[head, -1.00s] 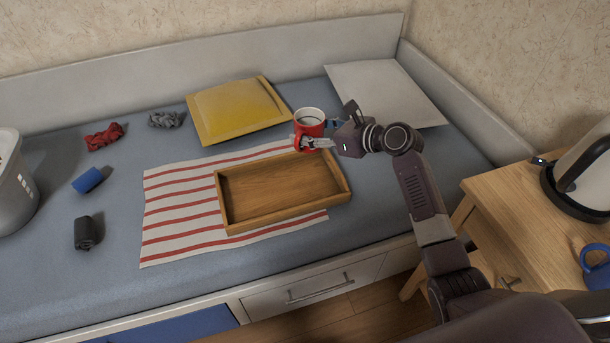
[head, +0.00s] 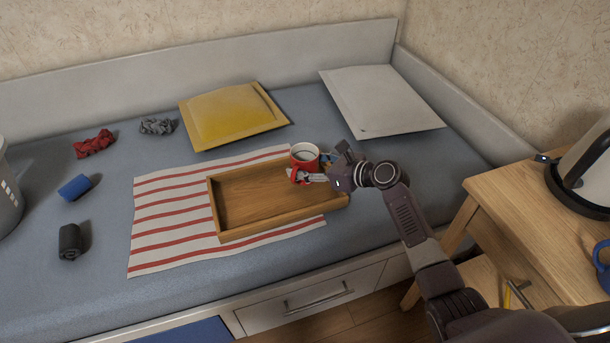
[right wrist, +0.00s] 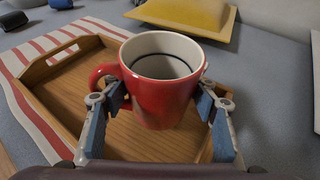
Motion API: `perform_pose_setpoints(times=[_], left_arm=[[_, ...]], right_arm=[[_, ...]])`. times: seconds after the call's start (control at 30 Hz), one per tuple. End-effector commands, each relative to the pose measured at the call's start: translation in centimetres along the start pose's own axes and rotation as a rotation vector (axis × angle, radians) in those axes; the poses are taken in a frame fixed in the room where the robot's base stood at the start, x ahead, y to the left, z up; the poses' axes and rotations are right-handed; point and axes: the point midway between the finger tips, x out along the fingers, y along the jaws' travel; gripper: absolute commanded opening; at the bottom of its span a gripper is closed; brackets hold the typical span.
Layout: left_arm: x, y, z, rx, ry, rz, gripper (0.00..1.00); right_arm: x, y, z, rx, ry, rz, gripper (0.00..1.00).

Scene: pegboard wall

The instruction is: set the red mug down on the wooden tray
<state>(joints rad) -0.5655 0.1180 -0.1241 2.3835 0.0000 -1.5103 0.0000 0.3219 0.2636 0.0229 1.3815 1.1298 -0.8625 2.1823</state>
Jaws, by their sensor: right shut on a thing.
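The red mug (head: 304,160) is upright, at the right end of the wooden tray (head: 238,233) in the head view. My right gripper (head: 312,177) is shut on the mug. In the right wrist view, its two fingers clasp the red mug (right wrist: 160,95) from both sides, with the handle at the left. The mug is over the right part of the tray (right wrist: 75,100); its base is partly seen, and I cannot tell whether it touches the tray floor. The tray is empty otherwise and lies on a striped cloth. My left gripper is not in view.
The striped cloth (head: 165,225) lies on the grey-blue bed. Several rolled or crumpled cloths lie at the left. A wooden table (head: 540,220) with a kettle (head: 590,175) stands at the right.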

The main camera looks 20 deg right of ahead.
Motion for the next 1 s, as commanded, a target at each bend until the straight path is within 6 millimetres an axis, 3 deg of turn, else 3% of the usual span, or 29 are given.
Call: perform_pose_setpoints(times=[0.2,0.63,0.67,0.8,1.0], left_arm=[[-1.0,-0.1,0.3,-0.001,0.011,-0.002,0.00],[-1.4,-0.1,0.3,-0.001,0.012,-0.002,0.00],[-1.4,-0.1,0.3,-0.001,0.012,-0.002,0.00],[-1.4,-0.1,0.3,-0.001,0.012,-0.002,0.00],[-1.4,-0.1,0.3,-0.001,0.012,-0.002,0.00]], right_arm=[[1.2,0.0,-2.9,0.002,-0.001,0.000,0.20],[1.4,-0.1,-3.4,0.002,-0.002,0.000,0.20],[1.4,0.0,-3.5,0.002,0.001,0.001,0.55],[1.4,0.0,-3.5,0.001,0.001,0.001,0.70],[1.4,0.0,-3.5,0.001,0.001,0.001,0.72]])
